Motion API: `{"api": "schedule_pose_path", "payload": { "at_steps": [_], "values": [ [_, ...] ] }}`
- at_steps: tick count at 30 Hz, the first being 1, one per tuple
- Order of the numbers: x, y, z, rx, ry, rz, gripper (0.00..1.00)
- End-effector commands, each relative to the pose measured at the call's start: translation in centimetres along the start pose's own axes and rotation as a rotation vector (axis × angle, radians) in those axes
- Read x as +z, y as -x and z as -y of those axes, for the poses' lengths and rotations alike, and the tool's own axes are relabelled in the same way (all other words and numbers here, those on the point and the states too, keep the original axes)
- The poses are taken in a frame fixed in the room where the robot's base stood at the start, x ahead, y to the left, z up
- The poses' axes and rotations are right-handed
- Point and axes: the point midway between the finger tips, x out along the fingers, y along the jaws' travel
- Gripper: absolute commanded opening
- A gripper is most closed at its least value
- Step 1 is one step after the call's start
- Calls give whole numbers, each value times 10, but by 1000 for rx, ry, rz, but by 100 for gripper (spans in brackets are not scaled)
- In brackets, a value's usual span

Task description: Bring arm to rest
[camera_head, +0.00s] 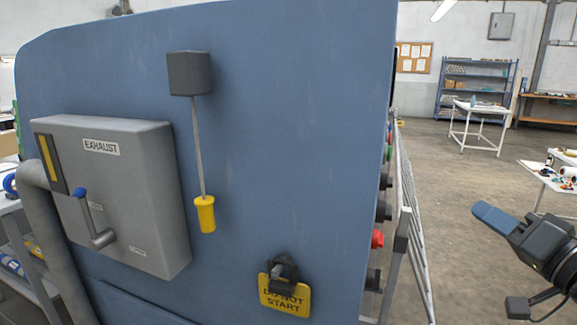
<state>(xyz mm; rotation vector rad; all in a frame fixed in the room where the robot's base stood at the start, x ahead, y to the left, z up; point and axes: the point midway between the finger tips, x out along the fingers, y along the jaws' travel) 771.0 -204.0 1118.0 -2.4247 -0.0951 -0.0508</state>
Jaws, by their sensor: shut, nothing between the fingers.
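My gripper (492,217) is at the right edge, with blue fingertips closed together and nothing between them. It points up and left and hangs in free space, apart from the blue press panel (290,140). Only the end of my arm shows; the rest is cut off by the picture edge.
The panel bears a grey EXHAUST box (150,210) with a blue-tipped lever (92,215), a hanging yellow-handled tool (205,213), and a yellow DO NOT START tag (285,299). A railing (412,215) stands beside it. A white table (552,178) is behind my gripper. Open floor lies between.

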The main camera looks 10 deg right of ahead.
Motion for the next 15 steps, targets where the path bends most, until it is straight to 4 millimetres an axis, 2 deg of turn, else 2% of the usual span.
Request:
{"api": "schedule_pose_path", "payload": {
  "at_steps": [1, 5, 8, 12, 15],
  "values": [
    [18, 4, -4, 23, -7, 7, 0],
    [66, 21, -14, 96, -5, 16, 0],
    [106, 41, -20, 158, 13, 28, 0],
    [154, 76, -24, 233, 62, 49, 0],
    [183, 104, -22, 275, 111, 69, 0]
  ]
}}
